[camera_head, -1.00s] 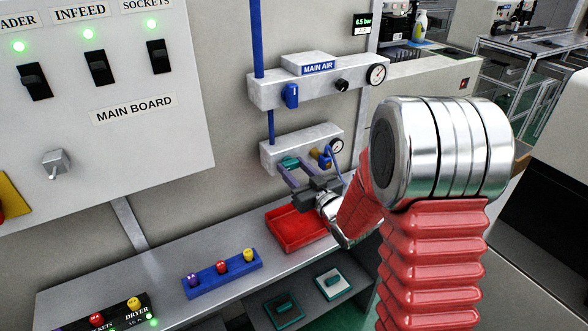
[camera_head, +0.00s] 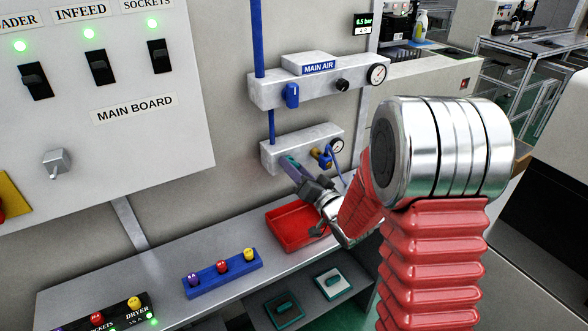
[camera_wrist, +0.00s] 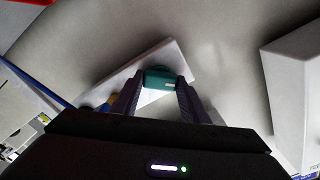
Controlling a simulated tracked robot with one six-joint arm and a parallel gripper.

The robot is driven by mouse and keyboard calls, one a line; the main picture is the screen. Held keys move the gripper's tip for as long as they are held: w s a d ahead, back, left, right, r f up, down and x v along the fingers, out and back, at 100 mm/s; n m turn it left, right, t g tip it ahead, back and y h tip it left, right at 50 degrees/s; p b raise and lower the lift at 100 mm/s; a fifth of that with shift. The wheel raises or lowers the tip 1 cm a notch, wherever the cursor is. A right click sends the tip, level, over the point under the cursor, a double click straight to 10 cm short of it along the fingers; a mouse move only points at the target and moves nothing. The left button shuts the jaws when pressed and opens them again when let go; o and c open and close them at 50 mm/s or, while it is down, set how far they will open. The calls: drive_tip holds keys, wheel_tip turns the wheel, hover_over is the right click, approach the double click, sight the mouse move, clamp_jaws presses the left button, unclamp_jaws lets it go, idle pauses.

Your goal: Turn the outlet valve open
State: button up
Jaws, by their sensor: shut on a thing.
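The outlet valve appears to be the teal handle (camera_head: 286,161) on the front of the lower white block (camera_head: 326,138). My gripper (camera_head: 291,167) reaches up to it from the lower right, and its fingers partly hide the handle. In the wrist view the teal handle (camera_wrist: 163,78) sits between the two purple fingertips, which touch its sides. My gripper (camera_wrist: 162,86) is shut on it, and the view is rolled, with the white block (camera_wrist: 120,80) slanting across. The exact handle angle is hard to read in the head view.
Right of the handle are a brass fitting (camera_head: 318,154), a blue fitting (camera_head: 326,158) and a gauge (camera_head: 337,145). Above is the MAIN AIR unit (camera_head: 270,92) with a blue handle (camera_head: 292,96). A red tray (camera_head: 282,238) and blue holder (camera_head: 208,282) stand on the shelf below.

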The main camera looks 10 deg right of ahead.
drive_tip(key=shift+d+f+m, duration=0.1)
drive_tip(key=shift+d+m, duration=0.05)
drive_tip(key=shift+m, duration=2.45)
drive_tip(key=shift+d+f+m, duration=0.1)
drive_tip(key=shift+m, duration=2.5)
drive_tip(key=o, duration=1.1)
drive_tip(key=shift+a, duration=0.1)
drive_tip(key=shift+c, duration=0.2)
